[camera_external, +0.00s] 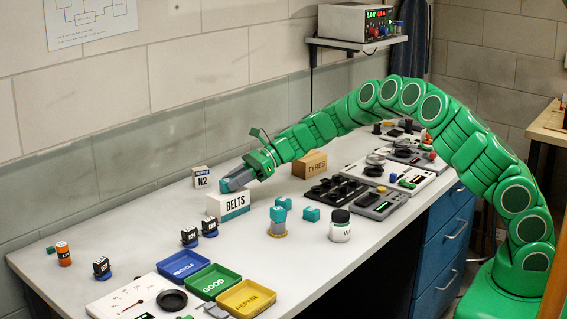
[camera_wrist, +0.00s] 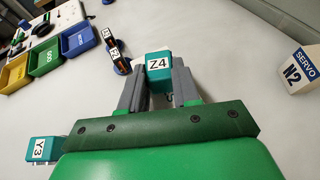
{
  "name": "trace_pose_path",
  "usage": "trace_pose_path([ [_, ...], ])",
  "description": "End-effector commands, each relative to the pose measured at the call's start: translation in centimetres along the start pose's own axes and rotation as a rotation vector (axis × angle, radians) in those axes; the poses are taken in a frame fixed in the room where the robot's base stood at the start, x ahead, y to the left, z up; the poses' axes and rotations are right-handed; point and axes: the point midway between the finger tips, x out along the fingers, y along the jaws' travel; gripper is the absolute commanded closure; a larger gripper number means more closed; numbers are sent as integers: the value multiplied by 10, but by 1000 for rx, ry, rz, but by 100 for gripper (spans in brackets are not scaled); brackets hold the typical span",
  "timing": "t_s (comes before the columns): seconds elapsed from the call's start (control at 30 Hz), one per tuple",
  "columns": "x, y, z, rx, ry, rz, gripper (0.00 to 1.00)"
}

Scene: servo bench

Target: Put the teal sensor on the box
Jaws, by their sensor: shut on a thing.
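My gripper (camera_external: 233,182) is at the BELTS box (camera_external: 229,205), a white box with a teal lower edge; its fingers are just over the top. In the wrist view my gripper (camera_wrist: 158,82) is shut on a teal sensor marked Z4 (camera_wrist: 158,66), held between the grey fingers. In the external view the fingers mostly hide this sensor. I cannot tell whether it touches the box. Another teal block, marked Y3 (camera_wrist: 42,149), is at the lower left of the wrist view.
The N2 servo box (camera_external: 200,177) stands behind the BELTS box, and the TYRES box (camera_external: 309,165) to the right. Teal pieces (camera_external: 311,214) and a white jar (camera_external: 340,228) stand in front. Blue, green and yellow trays (camera_external: 246,298) line the front edge. Bare bench lies left of the BELTS box.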

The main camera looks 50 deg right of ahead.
Motion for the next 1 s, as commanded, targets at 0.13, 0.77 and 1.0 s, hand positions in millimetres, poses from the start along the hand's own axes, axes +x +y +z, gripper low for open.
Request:
trace_pose_path([
  [0.13,1,0,-2,0,0,0,61],
  [0.77,-15,-1,0,1,0,-1,44],
  [1.0,-54,0,2,0,-3,0,44],
])
